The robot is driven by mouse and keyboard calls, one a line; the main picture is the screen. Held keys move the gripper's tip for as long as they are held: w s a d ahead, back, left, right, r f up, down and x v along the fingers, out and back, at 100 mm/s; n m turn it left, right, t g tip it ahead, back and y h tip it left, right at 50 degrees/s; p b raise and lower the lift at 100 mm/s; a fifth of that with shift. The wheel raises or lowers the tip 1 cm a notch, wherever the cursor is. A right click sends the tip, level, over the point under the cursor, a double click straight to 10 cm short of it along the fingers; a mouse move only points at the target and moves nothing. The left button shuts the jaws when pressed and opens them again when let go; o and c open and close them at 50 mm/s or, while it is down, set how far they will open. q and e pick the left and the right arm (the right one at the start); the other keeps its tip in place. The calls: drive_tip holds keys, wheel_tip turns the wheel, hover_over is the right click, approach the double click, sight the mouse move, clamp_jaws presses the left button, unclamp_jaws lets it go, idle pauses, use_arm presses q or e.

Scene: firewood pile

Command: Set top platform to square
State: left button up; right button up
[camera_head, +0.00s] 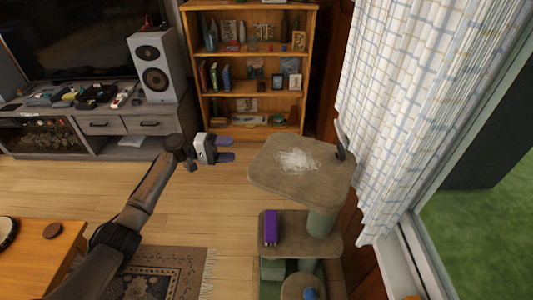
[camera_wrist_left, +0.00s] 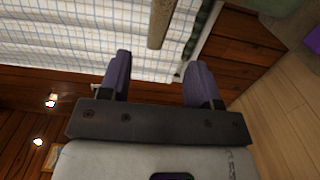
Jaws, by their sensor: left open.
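The top platform (camera_head: 270,172) is a tan, carpeted board on the cat tree at the right of the head view, with a pale, fluffy patch in its middle. It looks turned relative to the lower platform (camera_head: 332,242). A tan edge at the top of the left wrist view (camera_wrist_left: 162,22) looks like this platform seen edge-on. My left gripper (camera_head: 232,149), with purple fingers, is open and empty, just left of the platform's left corner and apparently apart from it. In the left wrist view its fingers (camera_wrist_left: 160,68) are spread with nothing between them. My right gripper is not in view.
A purple box (camera_head: 271,228) lies on the lower platform. A checked curtain (camera_head: 395,110) and window stand close on the right. A bookshelf (camera_head: 204,108) and a speaker (camera_head: 157,68) are behind.

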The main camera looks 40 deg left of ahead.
sight(267, 151)
use_arm(q)
drive_tip(key=b+x, duration=0.3)
drive_tip(key=x, duration=0.8)
drive_tip(key=shift+d+f, duration=0.1)
drive_tip(key=shift+f, duration=0.05)
drive_tip(key=shift+w+d, duration=0.45)
drive_tip(key=shift+d, duration=0.1)
drive_tip(key=shift+c, duration=0.2)
clamp_jaws()
